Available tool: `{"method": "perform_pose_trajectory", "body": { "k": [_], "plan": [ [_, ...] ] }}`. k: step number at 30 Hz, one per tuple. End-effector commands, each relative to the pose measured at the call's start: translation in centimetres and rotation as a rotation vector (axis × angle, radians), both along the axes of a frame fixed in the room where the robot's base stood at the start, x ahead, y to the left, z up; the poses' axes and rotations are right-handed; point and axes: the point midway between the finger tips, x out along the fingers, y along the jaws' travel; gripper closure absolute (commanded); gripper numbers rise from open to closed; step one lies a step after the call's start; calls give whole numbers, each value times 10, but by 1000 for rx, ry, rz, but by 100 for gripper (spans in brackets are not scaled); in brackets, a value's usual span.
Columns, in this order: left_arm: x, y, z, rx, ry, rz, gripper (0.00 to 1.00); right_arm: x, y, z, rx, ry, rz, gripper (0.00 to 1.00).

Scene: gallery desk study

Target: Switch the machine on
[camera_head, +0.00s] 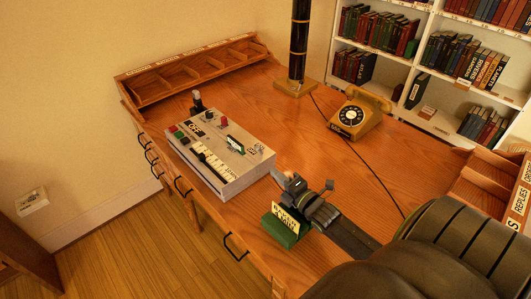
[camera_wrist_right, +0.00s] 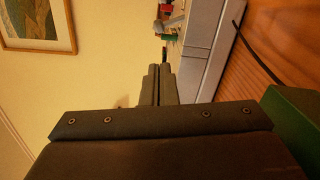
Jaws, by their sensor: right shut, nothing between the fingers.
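The machine (camera_head: 239,174) is a pale grey box on the wooden desk, with its sloped top facing up. Its top carries a red knob (camera_head: 224,121), dark knobs, a row of pale keys (camera_head: 215,166), a small green-and-white display and red and green buttons (camera_head: 176,132) at the left end. My right gripper (camera_head: 277,175) is shut and empty, just off the machine's right end. In the right wrist view its closed fingers (camera_wrist_right: 161,70) point along the machine's side (camera_wrist_right: 205,45). Whether they touch it I cannot tell. My left gripper is not in view.
A green block with a yellow label (camera_head: 286,221) stands beside my right gripper. A yellow telephone (camera_head: 358,116), a dark column (camera_head: 298,50) and a black cable are farther back. A pigeonhole rack (camera_head: 190,72) lines the back edge. The desk's middle is clear.

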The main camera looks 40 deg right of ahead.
Motion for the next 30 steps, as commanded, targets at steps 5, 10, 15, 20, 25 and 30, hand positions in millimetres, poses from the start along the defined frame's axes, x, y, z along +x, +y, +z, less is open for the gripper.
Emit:
{"method": "perform_pose_trajectory", "body": {
  "k": [5,10,15,20,25,30],
  "plan": [
    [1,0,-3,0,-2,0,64,26,1,1,0,-3,0,100],
    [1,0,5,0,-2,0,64,55,2,4,1,-1,-2,100],
    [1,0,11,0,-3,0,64,78,2,3,1,-1,-1,100],
    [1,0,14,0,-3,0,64,91,3,2,2,-1,-1,100],
    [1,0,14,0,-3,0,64,95,3,1,1,0,0,100],
    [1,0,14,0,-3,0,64,95,3,1,1,-1,0,100]
  ]
}}
